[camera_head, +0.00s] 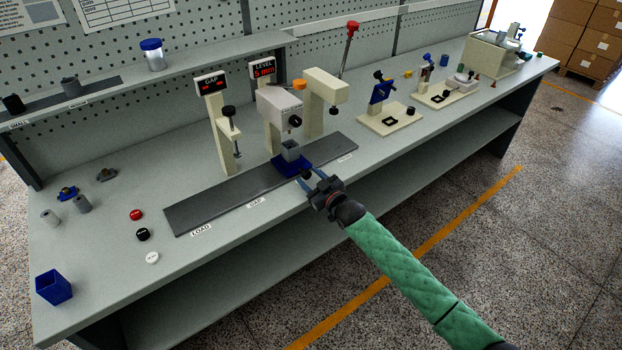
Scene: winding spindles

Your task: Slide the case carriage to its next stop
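The case carriage (279,167) is a dark blue block on a long dark grey track (222,200) that runs along the bench. A small grey case (290,151) stands upright on it. The carriage sits right of the GAP label, below the LEVEL station. My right gripper (305,177) reaches in from the lower right to the front right side of the carriage. Its two thin fingers are apart, with nothing clearly between them. I cannot tell whether they touch the carriage. My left gripper is not in view.
The GAP post (215,125) and LEVEL post (270,115) stand behind the track. Red, black and white buttons (143,235) lie left of the track's LOAD end. A blue bin (54,287) stands at the front left. The track is clear on both sides of the carriage.

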